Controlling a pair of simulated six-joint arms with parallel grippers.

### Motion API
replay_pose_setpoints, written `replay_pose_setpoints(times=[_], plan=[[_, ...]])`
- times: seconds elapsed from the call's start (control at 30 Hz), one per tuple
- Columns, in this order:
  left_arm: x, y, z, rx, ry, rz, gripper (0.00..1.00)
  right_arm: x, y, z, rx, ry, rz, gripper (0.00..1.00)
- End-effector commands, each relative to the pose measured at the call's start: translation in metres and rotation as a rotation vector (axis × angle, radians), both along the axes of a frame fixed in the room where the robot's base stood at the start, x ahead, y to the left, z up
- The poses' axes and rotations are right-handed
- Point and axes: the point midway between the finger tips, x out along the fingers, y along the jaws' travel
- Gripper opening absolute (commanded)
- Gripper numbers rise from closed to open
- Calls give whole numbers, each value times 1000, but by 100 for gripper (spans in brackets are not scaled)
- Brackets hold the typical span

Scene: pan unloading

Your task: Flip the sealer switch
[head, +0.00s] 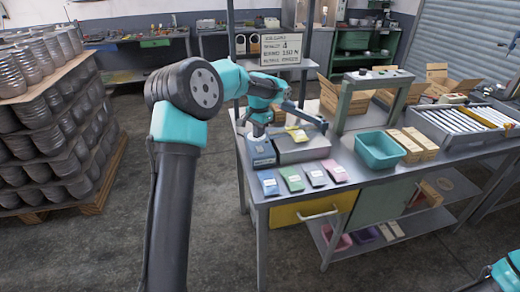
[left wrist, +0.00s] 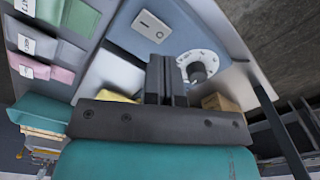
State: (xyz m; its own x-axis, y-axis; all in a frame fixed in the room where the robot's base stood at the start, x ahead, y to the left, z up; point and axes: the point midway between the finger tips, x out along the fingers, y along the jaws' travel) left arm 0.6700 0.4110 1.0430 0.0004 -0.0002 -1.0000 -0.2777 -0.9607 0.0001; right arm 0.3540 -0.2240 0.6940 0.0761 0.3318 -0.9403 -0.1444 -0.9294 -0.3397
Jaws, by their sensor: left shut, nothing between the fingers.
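The sealer (head: 261,153) is a blue-grey unit on the left end of the metal bench. In the left wrist view its blue-grey face (left wrist: 190,28) carries a small pale plate that looks like a switch (left wrist: 151,26) and a dark knob (left wrist: 197,71) on a white round dial. My left gripper (left wrist: 166,62) is shut and empty, its fingertips close to the face, below the pale plate and left of the dial. I cannot tell whether they touch it. In the head view the left gripper is small and partly hidden above the sealer. My right gripper is out of view.
Colored pouches (head: 291,180) lie along the bench front. A teal bin (head: 380,150) and a grey frame (head: 343,107) stand to their right, with a roller conveyor (head: 460,125) beyond. A sign (head: 281,49) hangs behind the sealer. Stacked pans (head: 45,130) stand at left.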

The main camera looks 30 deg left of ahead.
Motion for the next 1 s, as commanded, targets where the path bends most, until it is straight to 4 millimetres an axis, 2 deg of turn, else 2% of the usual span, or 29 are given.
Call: replay_pose_setpoints(times=[0.37,0.8,1.0], plan=[[0,0,18,0,0,0,0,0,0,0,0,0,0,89],[0,0,17,-2,-1,2,0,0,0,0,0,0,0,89],[-1,1,5,-93,-52,57,0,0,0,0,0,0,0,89]])
